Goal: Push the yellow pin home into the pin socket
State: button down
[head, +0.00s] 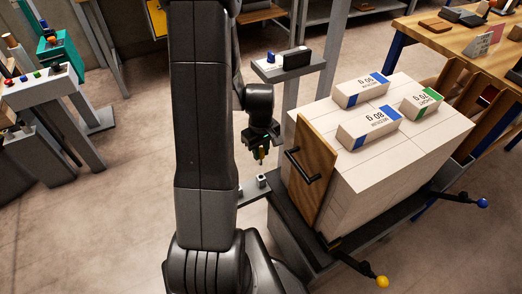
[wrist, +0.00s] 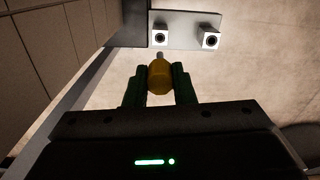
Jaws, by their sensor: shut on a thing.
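My gripper (head: 261,146) is shut on the yellow pin (wrist: 159,78). In the wrist view its two green fingers grip the pin from both sides, and the pin's grey tip points up the picture. Two pale square socket blocks with dark round holes, a left one (wrist: 158,40) and a right one (wrist: 209,41), sit on a grey bracket (wrist: 180,20). The pin is roughly in line with the left block, its tip close below it in the picture. Its height over the hole is unclear. In the head view the pin hangs above the grey bracket (head: 250,190).
A pallet stack of white reams (head: 370,185) stands right of my gripper, with a wooden board (head: 316,170) and black handle on its near side. Levers with a yellow knob (head: 382,281) and a blue knob (head: 482,203) stick out. A small shelf (head: 290,68) stands behind.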

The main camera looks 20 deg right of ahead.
aim_at(261, 162)
jog(key=shift+f, duration=0.1)
jog(key=shift+f+b, duration=2.35)
jog(key=shift+f, duration=0.5)
jog(key=shift+f+b, duration=2.3)
jog(key=shift+f, duration=0.45)
jog(key=c, duration=1.1)
grip_release()
jog(key=shift+c, duration=0.2)
notch_tip(261, 162, up, 14)
jog(key=p, duration=0.3)
jog(key=shift+p, duration=0.4)
jog(key=shift+f, duration=0.15)
